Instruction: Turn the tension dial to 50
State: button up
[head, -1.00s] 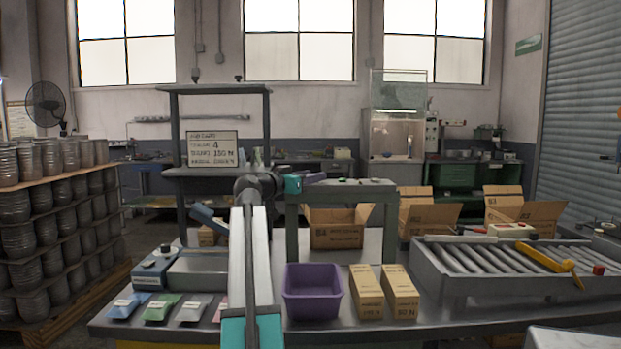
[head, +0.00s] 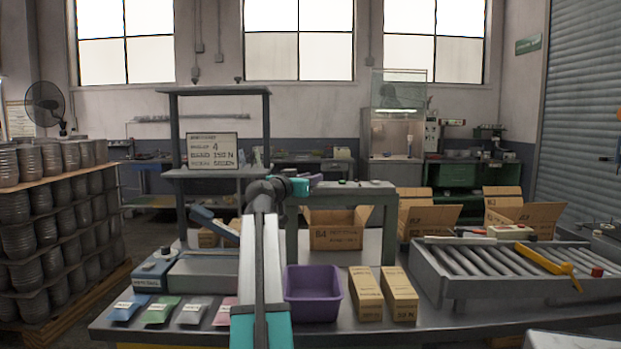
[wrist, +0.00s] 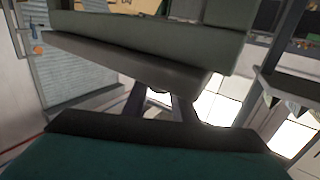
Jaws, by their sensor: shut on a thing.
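A small blue box (head: 155,268) with a dark round knob (head: 166,250) on top and a label on its front stands at the left of the bench. I cannot read a scale or setting on the knob, and cannot confirm that it is the tension dial. My gripper (head: 312,183) is well away from it, up and to the right, in front of the raised grey-green shelf. It is shut on a grey thing, largely hidden, that I cannot identify. In the wrist view, two dark fingers (wrist: 158,102) reach to a long grey slab (wrist: 125,62).
A purple bin (head: 312,306) and two upright tan cartons (head: 366,296) stand on the bench. A roller conveyor (head: 500,262) is at right. Coloured packets (head: 160,311) lie along the front left. The raised shelf (head: 372,187) spans the middle.

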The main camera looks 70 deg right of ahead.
jog(key=shift+s+a+r+n+t+p, duration=0.1)
jog(key=shift+n+t+p, duration=0.6)
jog(key=shift+t+p, duration=0.55)
jog(key=shift+r+n+t+p, duration=0.1)
jog(key=shift+n+t+p, duration=0.75)
jog(key=shift+p, duration=0.6)
jog(key=shift+f+n+t+p, duration=0.25)
jog(key=shift+n+t+p, duration=0.2)
jog(key=shift+t+p, duration=0.75)
jog(key=o, duration=1)
jog(key=shift+o, duration=0.2)
jog(key=v, duration=1.3)
jog(key=shift+a+b, duration=0.4)
jog(key=shift+r, duration=0.25)
